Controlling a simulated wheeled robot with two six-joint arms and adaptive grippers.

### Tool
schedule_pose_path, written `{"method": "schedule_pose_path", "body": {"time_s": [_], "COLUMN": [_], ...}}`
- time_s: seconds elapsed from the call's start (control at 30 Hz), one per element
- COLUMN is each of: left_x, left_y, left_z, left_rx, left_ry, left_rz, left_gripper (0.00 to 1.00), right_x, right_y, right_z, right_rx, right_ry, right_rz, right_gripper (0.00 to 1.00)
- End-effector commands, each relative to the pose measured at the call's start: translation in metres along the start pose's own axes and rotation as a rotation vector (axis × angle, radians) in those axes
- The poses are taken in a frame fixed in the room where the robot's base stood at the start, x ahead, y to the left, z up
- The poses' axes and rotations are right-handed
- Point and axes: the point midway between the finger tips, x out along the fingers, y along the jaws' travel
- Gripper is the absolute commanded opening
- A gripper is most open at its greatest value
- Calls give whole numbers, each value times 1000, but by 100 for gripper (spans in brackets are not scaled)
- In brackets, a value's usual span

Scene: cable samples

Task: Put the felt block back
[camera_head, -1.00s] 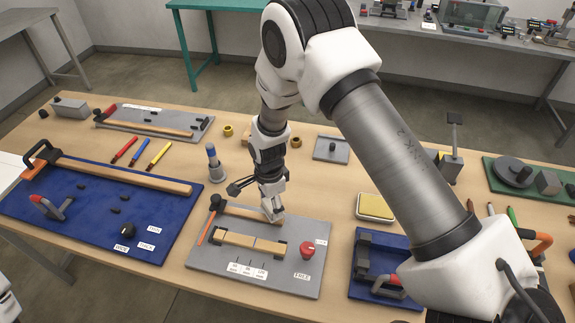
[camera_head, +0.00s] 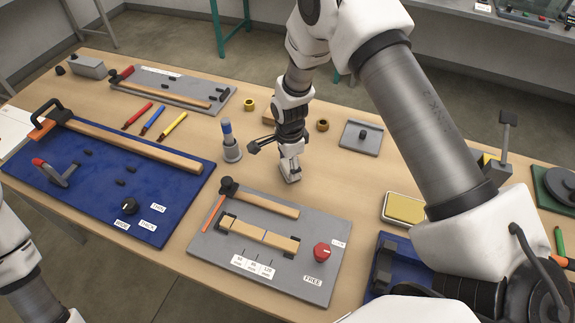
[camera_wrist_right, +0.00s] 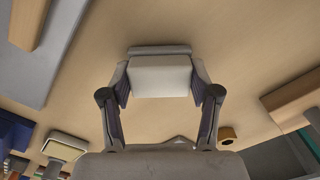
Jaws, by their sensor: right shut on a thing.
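My right gripper (camera_head: 289,164) is shut on a pale grey-white block, which I take to be the felt block (camera_head: 292,177). In the right wrist view the felt block (camera_wrist_right: 160,76) sits between the two fingers, with a darker grey strip along its far edge. In the head view the gripper points down over the bare table, just behind the grey board (camera_head: 215,258) with its wooden strips. I cannot tell whether the block touches the table. My left gripper is out of view; only part of my left arm shows at the lower left.
A grey stand with a blue top (camera_head: 229,140) is left of my right gripper. A wooden block (camera_head: 269,117) and a brass ring (camera_head: 322,125) lie behind it. A yellow pad in a tray (camera_head: 404,209) is to the right. A red knob (camera_head: 321,253) rises from the grey board.

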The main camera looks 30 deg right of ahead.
Motion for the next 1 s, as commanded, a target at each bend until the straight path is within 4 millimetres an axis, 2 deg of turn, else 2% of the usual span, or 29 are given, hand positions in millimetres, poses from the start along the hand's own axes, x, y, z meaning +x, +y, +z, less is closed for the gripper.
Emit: {"method": "schedule_pose_path", "body": {"time_s": [0.23,0.27,0.3,0.33,0.73,0.87,1.0], "left_x": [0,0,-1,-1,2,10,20], "left_y": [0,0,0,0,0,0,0], "left_z": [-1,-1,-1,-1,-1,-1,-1], "left_rx": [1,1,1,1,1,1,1], "left_ry": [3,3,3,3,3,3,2], "left_rz": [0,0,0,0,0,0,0], "left_gripper": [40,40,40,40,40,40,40], "right_x": [0,0,0,0,-6,-28,-64], "right_y": [-1,-1,-1,-1,-2,-2,-2], "right_z": [0,0,0,0,0,0,0], "right_rx": [1,1,1,1,0,0,0], "right_ry": [0,0,0,0,-1,-1,-1], "right_rz": [-2,-2,-2,-2,-5,-7,-9], "right_gripper": [29,69,83,87,87,87,87]}}
